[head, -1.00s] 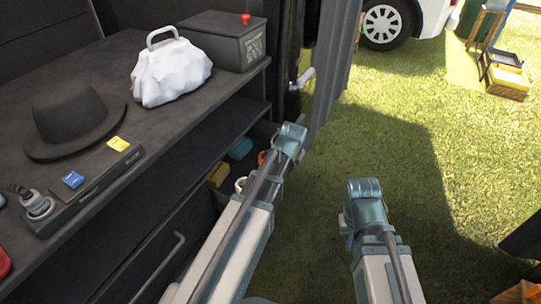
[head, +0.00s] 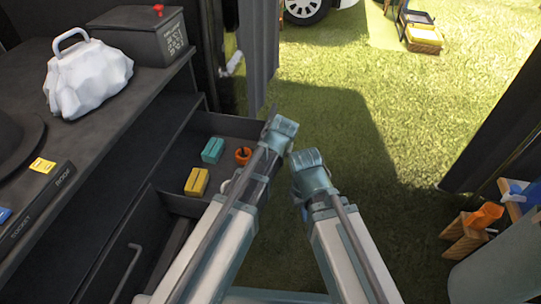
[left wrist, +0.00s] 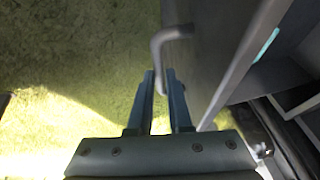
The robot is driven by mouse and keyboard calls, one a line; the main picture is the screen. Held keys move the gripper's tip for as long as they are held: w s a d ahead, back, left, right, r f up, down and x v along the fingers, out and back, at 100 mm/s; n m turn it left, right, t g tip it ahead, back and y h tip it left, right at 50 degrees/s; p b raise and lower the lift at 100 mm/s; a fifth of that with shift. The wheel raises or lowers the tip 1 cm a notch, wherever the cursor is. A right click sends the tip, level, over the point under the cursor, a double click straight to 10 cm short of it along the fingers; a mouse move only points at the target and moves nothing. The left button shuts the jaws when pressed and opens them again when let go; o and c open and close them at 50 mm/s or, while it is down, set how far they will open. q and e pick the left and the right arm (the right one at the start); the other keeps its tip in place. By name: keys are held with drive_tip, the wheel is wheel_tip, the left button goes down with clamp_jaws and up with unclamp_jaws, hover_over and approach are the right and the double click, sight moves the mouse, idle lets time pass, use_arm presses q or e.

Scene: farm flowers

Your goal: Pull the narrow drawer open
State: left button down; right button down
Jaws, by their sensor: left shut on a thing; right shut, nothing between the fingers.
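The narrow drawer (head: 236,124) stands pulled out from the dark cabinet in the head view, its inside exposed. In it are a yellow block (head: 197,182), a teal block (head: 213,150), an orange round item (head: 243,155) and a white item partly hidden by my left arm. My left gripper (head: 280,128) is at the drawer's outer side. In the left wrist view its fingers (left wrist: 163,88) are shut on the drawer's grey bar handle (left wrist: 160,42). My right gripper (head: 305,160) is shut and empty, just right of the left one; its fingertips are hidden.
The cabinet top holds a white bag (head: 88,78), a dark box (head: 140,35) and part of a black hat (head: 15,130). Another bar handle (head: 128,268) is on the cabinet front at lower left. A wooden stand (head: 465,235) is at right.

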use_arm(q)
drive_tip(key=c, duration=0.8)
unclamp_jaws()
drive_tip(key=shift+c, duration=0.2)
drive_tip(key=shift+r, duration=0.1)
use_arm(e)
drive_tip(key=shift+r, duration=0.15)
